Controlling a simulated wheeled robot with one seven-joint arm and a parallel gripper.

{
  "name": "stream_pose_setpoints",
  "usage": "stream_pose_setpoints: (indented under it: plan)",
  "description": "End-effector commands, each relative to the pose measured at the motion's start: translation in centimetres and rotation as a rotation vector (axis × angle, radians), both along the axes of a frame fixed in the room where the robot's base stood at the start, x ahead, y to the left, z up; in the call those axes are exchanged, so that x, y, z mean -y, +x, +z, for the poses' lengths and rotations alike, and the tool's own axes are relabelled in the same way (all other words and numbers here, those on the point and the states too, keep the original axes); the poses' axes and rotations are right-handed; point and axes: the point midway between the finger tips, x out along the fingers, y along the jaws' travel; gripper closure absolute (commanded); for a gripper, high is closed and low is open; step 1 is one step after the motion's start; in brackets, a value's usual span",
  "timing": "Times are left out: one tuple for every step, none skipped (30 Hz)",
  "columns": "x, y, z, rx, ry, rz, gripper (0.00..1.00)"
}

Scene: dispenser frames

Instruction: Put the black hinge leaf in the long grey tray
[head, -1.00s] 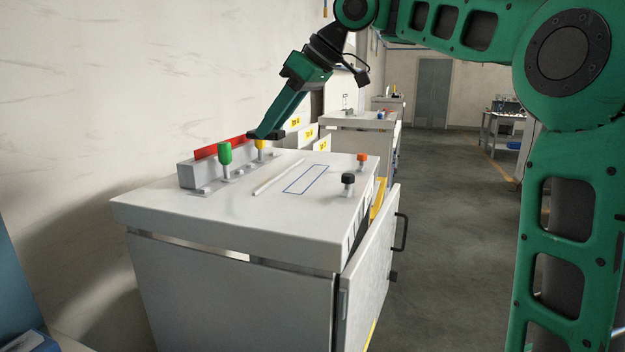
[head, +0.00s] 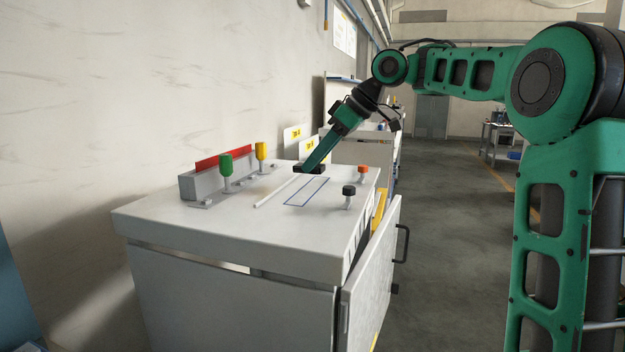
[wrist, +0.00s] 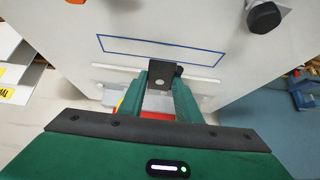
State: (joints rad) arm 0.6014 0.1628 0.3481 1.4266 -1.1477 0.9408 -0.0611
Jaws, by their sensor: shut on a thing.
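My gripper (head: 307,167) is shut on the black hinge leaf (head: 322,169), a little above the white cabinet top near its far edge. In the wrist view the leaf (wrist: 161,73) shows as a small dark plate with a pale round hole, between the green fingertips (wrist: 161,82). A long grey box-like piece (head: 191,187) with a red strip along it stands at the left of the cabinet top, apart from my gripper. I cannot see into it or tell surely that it is the tray.
Green (head: 226,164) and yellow (head: 261,151) handles stand before the grey piece. A white rod (head: 272,194) lies beside a blue outlined rectangle (head: 306,191). Black (head: 349,190) and orange (head: 363,170) knobs stand at the right. The cabinet door (head: 372,275) is ajar.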

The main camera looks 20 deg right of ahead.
Motion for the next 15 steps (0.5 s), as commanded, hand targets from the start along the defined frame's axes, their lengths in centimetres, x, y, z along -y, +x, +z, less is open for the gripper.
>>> stream_pose_setpoints:
  plan:
    - [0.3, 0.1, -0.2, 0.000, 0.000, 0.000, 0.94]
    - [0.4, 0.2, -0.3, 0.001, 0.000, 0.001, 0.94]
    - [0.5, 0.2, -0.4, 0.001, -0.001, 0.002, 0.94]
    - [0.5, 0.2, -0.6, 0.000, 0.000, 0.001, 0.94]
    - [0.5, 0.2, -0.8, -0.001, 0.001, 0.002, 0.94]
    - [0.5, 0.2, -1.3, -0.001, 0.001, 0.002, 0.94]
    - [0.5, 0.2, -1.7, -0.003, 0.001, 0.001, 0.94]
    - [0.5, 0.2, -2.2, -0.002, 0.001, 0.002, 0.94]
    - [0.5, 0.2, -2.8, -0.002, 0.000, 0.000, 0.94]
    - [0.5, 0.2, -3.1, -0.001, 0.001, 0.001, 0.94]
    - [0.5, 0.2, -3.5, -0.003, 0.001, 0.001, 0.94]
    - [0.5, 0.2, -3.9, -0.001, 0.000, 0.001, 0.94]
    - [0.5, 0.2, -4.1, 0.000, 0.000, 0.001, 0.94]
    - [0.5, 0.2, -4.2, 0.000, 0.000, 0.002, 0.94]
    - [0.5, 0.2, -4.3, 0.002, -0.001, 0.002, 0.94]
